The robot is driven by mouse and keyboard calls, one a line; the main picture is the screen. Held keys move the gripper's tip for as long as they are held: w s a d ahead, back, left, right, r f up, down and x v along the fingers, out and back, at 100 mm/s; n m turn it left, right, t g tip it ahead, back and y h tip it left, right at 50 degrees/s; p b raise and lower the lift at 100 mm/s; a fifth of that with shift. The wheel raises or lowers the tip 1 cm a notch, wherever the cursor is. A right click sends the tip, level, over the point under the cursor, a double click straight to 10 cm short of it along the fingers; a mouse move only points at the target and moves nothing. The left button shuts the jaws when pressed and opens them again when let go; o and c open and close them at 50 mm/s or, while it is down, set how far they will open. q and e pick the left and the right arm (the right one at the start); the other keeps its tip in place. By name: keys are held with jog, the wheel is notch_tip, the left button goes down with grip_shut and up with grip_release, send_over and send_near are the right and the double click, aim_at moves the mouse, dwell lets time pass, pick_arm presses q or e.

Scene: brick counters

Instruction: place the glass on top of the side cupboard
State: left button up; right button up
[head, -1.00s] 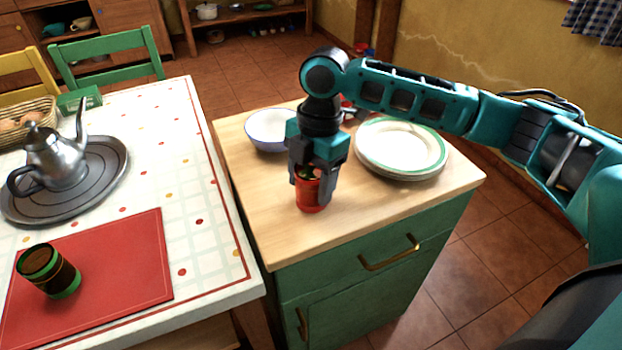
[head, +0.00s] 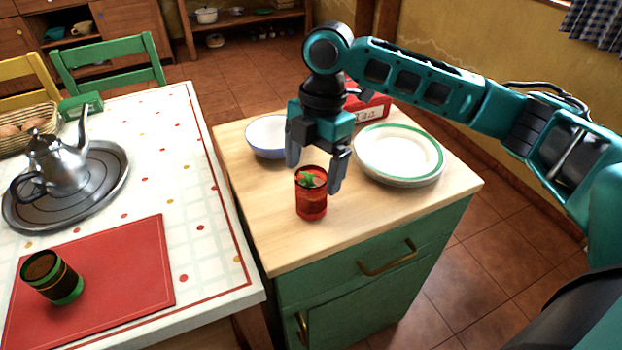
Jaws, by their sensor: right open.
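A red glass (head: 311,198) with something green at its top stands upright on the wooden top of the green side cupboard (head: 262,240), near the front edge. My right gripper (head: 315,178) is open just above and behind the glass, its fingers spread apart and not closed on it. Another glass (head: 53,277), dark with green bands, is on the red placemat (head: 120,285) on the table at the left. My left gripper is not in view.
On the cupboard top are a white bowl (head: 266,137), a stack of plates (head: 398,153) and a red box (head: 374,108) behind. The table (head: 200,215) carries a metal teapot (head: 60,165) on a round tray (head: 105,195). The cupboard's front right top is clear.

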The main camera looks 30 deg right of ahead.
pick_arm(q)
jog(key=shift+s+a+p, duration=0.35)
jog(key=shift+p, duration=0.25)
pick_arm(e)
notch_tip(320, 180, up, 7)
jog(key=d, duration=0.1)
jog(key=shift+w+r, duration=0.15)
